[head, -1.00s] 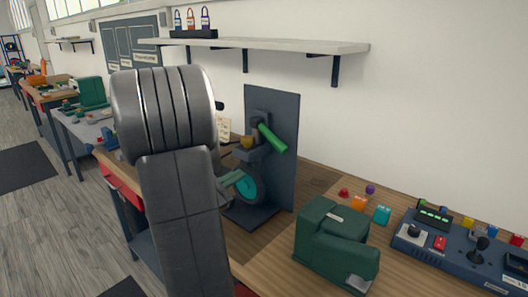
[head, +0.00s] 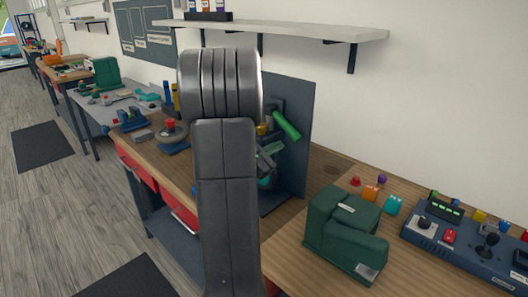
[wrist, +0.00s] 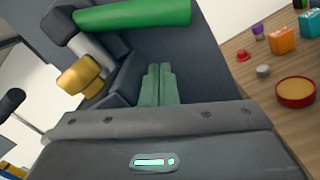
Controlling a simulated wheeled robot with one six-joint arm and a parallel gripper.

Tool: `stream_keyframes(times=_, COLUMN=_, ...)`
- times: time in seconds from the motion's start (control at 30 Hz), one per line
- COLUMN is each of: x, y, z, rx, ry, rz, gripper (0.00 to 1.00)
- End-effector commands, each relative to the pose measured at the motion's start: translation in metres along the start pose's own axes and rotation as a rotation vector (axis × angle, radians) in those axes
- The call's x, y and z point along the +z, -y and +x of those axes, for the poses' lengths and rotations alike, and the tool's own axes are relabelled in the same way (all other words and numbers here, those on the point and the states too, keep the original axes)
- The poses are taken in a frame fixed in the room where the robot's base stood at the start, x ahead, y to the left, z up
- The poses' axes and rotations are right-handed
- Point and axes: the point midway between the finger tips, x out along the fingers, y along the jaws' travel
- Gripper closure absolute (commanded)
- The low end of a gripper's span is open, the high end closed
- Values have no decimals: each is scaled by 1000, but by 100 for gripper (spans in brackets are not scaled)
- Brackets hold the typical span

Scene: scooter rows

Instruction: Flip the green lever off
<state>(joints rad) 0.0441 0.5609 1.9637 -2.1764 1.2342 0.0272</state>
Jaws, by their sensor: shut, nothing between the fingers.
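The green lever (head: 286,124) is a bright green cylinder on a dark upright board (head: 299,158), sloping down to the right in the head view. In the wrist view the lever (wrist: 135,14) lies across the top, joined to a grey mount at its left end. My gripper (wrist: 159,82) has its greenish fingers together and empty, pointing at the board just below the lever, with a visible gap between them in the picture. In the head view my arm hides much of the gripper and the lower part of the fixture.
A yellow knob (wrist: 80,76) sits left of the fingers, near the lever's mount. A dark green machine (head: 345,232) stands on the wooden bench to the right, with a control box (head: 465,246) beyond it. A shelf (head: 290,31) runs along the wall above.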

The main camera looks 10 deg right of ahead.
Motion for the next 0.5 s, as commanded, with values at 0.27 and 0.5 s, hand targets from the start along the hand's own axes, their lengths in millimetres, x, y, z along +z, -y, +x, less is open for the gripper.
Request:
stream_keyframes(times=0.27, x=29, y=-1, z=5, rx=1, ry=1, rz=1, gripper=100)
stream_keyframes(times=0.5, x=29, y=-1, z=6, rx=2, ry=0, rz=1, gripper=100)
